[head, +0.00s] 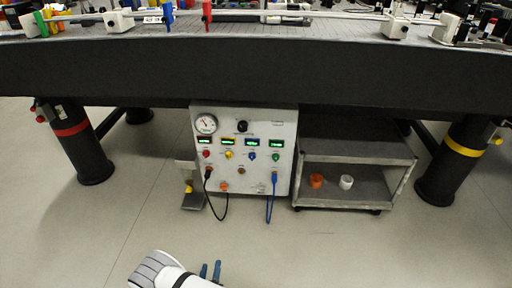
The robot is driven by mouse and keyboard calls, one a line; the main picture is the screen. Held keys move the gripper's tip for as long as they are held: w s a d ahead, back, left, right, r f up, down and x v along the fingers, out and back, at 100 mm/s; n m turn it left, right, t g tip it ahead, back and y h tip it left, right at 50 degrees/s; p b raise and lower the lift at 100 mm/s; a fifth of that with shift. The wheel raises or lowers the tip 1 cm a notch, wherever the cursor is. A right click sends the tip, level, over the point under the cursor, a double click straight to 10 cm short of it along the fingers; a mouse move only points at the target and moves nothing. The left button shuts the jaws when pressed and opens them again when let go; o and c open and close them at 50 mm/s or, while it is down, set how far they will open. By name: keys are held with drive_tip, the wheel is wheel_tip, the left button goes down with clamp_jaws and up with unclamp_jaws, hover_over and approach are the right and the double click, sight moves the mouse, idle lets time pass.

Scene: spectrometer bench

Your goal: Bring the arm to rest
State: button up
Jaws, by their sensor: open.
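My gripper (210,271) is at the bottom edge of the head view, low over the grey floor. Its two blue fingers are apart with nothing visible between them. The white and grey end of my arm (158,270) shows to the left of the fingers, and the rest of the arm is out of view. The gripper is apart from the bench and the control panel.
The black optical bench (240,72) spans the view on thick legs. Below it stand a control panel (244,128) with plugged cables and a grey cart (352,204) holding an orange cup (317,181) and a white cup (346,182). The front floor is clear.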

drive_tip(key=w+a+r+m+g+p, duration=0.3)
drive_tip(key=w+r+p, duration=0.2)
drive_tip(key=w+r, duration=0.55)
drive_tip(key=w+d+r+m+g+y+p, duration=0.15)
drive_tip(key=r+p, duration=0.25)
drive_tip(key=r, duration=0.9)
drive_tip(key=w+d+r+g+y+p, duration=0.1)
drive_tip(key=w+d+r+g+p, duration=0.3)
drive_tip(key=r, duration=0.9)
drive_tip(key=w+d+r+m+g+y+p, duration=0.1)
drive_tip(key=r+p, duration=0.4)
drive_tip(key=r, duration=0.8)
drive_tip(key=s+d+r+g+p, duration=0.1)
drive_tip(key=s+d+r+p, duration=0.4)
drive_tip(key=r, duration=0.5)
drive_tip(key=s+d+r+g+p, duration=0.1)
drive_tip(key=s+d+r+p, duration=0.2)
drive_tip(key=d+r, duration=0.6)
drive_tip(key=s+d+r+g+h+p, duration=0.1)
drive_tip(key=s+d+r+g+p, duration=0.1)
drive_tip(key=s+d+r+p, duration=0.2)
drive_tip(key=s+d+r+m+g+h+p, duration=0.1)
drive_tip(key=s+d+r+p, duration=0.4)
drive_tip(key=s+d+r, duration=0.5)
drive_tip(key=s+r, duration=0.1)
drive_tip(key=s, duration=0.5)
drive_tip(key=shift+s+r+g, duration=0.15)
drive_tip(key=shift+r+g, duration=0.2)
drive_tip(key=shift+r, duration=0.05)
